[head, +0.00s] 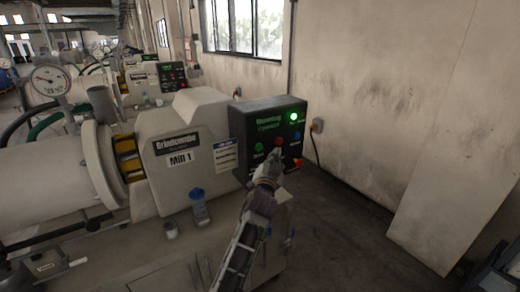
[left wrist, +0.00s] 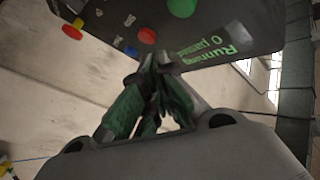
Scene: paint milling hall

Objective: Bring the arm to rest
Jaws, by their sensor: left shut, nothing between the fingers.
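My left arm reaches up from the bottom of the head view, and its gripper (head: 273,158) is shut and empty in front of the dark control panel (head: 250,122) of Mill 1. In the left wrist view the green-padded fingers (left wrist: 158,64) come together at the panel's edge (left wrist: 215,30). I cannot tell whether they touch it. The panel's display reads Running in green (head: 268,120). A green lamp (head: 294,116) is lit. A red button (head: 278,142) sits just above the gripper. My right gripper is not in view.
The Mill 1 housing (head: 185,145) stands left of the panel. A blue-capped bottle (head: 200,210) and a small cup (head: 171,229) stand on its bench. A stained wall (head: 370,90) is on the right, with open floor (head: 340,225) below it.

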